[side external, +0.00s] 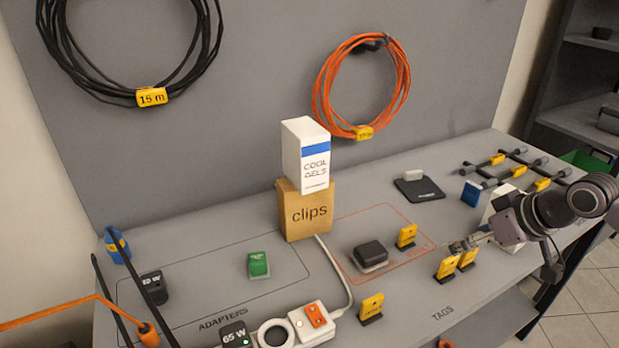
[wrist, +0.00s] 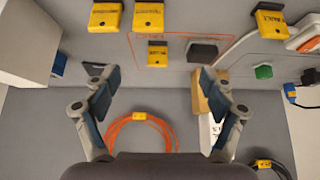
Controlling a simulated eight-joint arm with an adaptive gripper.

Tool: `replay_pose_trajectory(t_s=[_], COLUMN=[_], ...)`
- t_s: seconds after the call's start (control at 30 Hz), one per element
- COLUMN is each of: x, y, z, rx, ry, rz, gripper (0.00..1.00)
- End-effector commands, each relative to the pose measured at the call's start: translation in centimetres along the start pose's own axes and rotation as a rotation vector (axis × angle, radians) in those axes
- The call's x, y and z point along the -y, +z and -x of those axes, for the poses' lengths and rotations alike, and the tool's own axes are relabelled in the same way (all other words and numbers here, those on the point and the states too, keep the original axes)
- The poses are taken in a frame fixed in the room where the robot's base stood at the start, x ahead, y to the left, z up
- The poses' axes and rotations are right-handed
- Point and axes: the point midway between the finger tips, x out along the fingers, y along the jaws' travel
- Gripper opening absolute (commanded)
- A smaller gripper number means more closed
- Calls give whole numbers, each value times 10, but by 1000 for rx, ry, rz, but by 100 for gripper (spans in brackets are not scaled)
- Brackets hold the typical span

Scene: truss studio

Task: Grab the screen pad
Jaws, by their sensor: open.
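No label reading screen pad is legible, so I cannot tell for certain which thing it is. A flat dark pad (side external: 427,190) lies at the back right of the bench with a small pale block (side external: 413,175) on it. A dark block with a pale base (side external: 370,254) sits inside the red outline; it also shows in the wrist view (wrist: 203,50). My gripper (side external: 462,244) is above the bench's right part, by the yellow tags. In the wrist view my gripper (wrist: 160,78) is open, with nothing between its fingers.
Yellow tags (side external: 447,267) stand close to my gripper. A white box (side external: 502,207) and a blue block (side external: 471,193) stand behind it. The clips box (side external: 305,215) carries a white carton (side external: 306,155). An orange cable coil (side external: 362,85) hangs on the wall.

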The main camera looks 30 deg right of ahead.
Motion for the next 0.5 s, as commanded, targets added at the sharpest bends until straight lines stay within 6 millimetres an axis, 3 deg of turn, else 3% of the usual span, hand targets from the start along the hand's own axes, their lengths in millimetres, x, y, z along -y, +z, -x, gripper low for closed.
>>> replay_pose_trajectory(t_s=[0.03, 0.1, 0.5], x=[0, 0, 3], y=[0, 0, -7], z=[0, 0, 1], rx=[0, 0, -3], ry=[0, 0, -6], rz=[0, 0, 19], gripper=[83, 63, 62])
